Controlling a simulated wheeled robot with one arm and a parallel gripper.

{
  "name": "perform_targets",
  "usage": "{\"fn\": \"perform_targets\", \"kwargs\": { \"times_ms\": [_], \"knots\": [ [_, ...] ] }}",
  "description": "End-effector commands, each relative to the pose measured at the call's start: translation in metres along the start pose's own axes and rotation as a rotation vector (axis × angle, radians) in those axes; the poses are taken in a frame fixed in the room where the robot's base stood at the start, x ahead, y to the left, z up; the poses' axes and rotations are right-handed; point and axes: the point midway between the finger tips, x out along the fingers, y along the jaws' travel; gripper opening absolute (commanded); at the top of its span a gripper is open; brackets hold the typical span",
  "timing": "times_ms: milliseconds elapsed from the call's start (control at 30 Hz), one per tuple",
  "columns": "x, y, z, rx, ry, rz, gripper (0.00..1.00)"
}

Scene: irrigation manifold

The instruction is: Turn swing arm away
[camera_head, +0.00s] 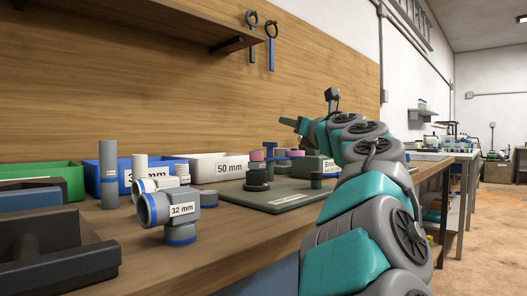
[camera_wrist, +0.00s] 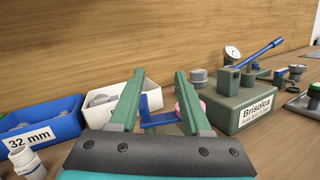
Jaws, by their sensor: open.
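My gripper (camera_wrist: 159,76) is open, with its two green fingers apart and nothing gripped between them. In the head view my gripper (camera_head: 290,122) is above the bench, near the back wall. A blue bracket-like part (camera_wrist: 151,104), with an upright and a crossbar, shows between and beyond the fingers; its lower part is hidden by my gripper. A blue part also stands by the pink discs in the head view (camera_head: 270,150). A blue lever (camera_wrist: 262,52) sticks up at a slant from the grey-green Brisolca box (camera_wrist: 240,105). I cannot tell which blue part is the swing arm.
A white 50 mm bin (camera_head: 205,166), a blue bin (camera_wrist: 42,118) and a green bin (camera_head: 45,174) line the back. A grey 32 mm fitting (camera_head: 172,212) and a grey pipe (camera_head: 109,170) stand in front. A shelf (camera_head: 170,22) overhangs the left side.

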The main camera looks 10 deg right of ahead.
Motion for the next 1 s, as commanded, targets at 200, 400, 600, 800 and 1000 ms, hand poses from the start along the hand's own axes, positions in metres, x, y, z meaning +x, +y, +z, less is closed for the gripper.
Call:
{"fn": "perform_targets", "kwargs": {
  "times_ms": [200, 400, 600, 800, 1000],
  "knots": [
    [0.010, 0.016, -0.058, -0.208, 0.182, 0.098, 0.47],
    [0.021, 0.020, -0.066, -0.231, 0.204, 0.112, 0.47],
    [0.045, 0.021, -0.069, -0.225, 0.202, 0.113, 0.47],
    [0.069, 0.024, -0.074, -0.225, 0.202, 0.111, 0.47],
    [0.082, 0.024, -0.076, -0.224, 0.199, 0.107, 0.47]
  ]
}}
